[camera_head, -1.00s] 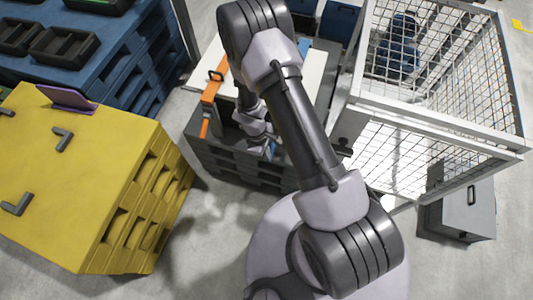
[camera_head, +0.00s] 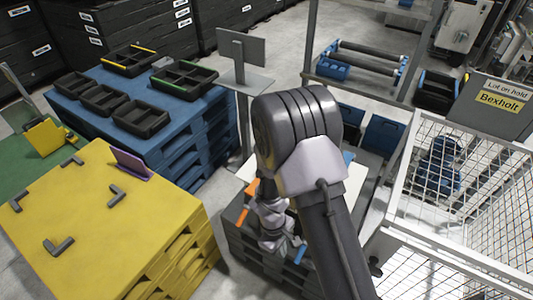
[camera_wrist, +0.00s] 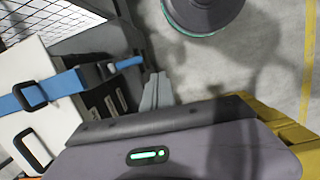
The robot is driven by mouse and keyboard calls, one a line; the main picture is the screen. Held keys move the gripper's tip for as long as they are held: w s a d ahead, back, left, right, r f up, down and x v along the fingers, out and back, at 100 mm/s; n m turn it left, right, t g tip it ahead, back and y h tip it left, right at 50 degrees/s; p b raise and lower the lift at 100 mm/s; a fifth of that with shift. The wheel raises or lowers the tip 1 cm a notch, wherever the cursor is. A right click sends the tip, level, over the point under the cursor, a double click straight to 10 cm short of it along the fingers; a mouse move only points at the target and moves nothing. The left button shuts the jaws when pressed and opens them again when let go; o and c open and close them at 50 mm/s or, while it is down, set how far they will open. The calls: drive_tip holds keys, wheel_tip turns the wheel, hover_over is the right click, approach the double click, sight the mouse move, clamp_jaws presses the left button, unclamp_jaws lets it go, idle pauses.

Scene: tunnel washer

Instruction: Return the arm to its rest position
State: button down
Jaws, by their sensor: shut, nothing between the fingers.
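In the wrist view my gripper (camera_wrist: 157,80) shows as two grey fingers close together beyond its dark body. They are shut with nothing between them. In the head view my arm rises from the bottom and bends at a large dark joint in the middle. My wrist hangs behind it, over a dark grey pallet stack (camera_head: 262,258); the fingertips are hidden there. A white case with a blue strap (camera_wrist: 62,85) and a black handle lies at the left of the wrist view, beside the gripper.
A yellow pallet stack (camera_head: 85,225) with black corner brackets and a purple plate (camera_head: 131,164) stands at left. Behind is a blue pallet stack (camera_head: 205,135) with black trays.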

drive_tip(key=w+d+r+m+t+y, duration=0.1)
drive_tip(key=d+r+m, duration=0.15)
drive_tip(key=r, duration=0.85)
drive_tip(key=d+r+m+t, duration=0.15)
drive_tip(key=r+m, duration=0.25)
drive_tip(key=r, duration=0.7)
drive_tip(key=s+a+r+m+t+y, duration=0.1)
drive_tip(key=s+r+m+t, duration=0.1)
drive_tip(key=s+r+m, duration=0.2)
drive_tip(key=s+r+m+t+y, duration=0.1)
drive_tip(key=s+r+m, duration=0.3)
drive_tip(key=s+r, duration=0.4)
wheel_tip(320, 180, up, 4)
drive_tip(key=shift+s+a+r+t+y, duration=0.25)
drive_tip(key=shift+a+t+y, duration=0.15)
drive_tip(key=shift+t, duration=0.25)
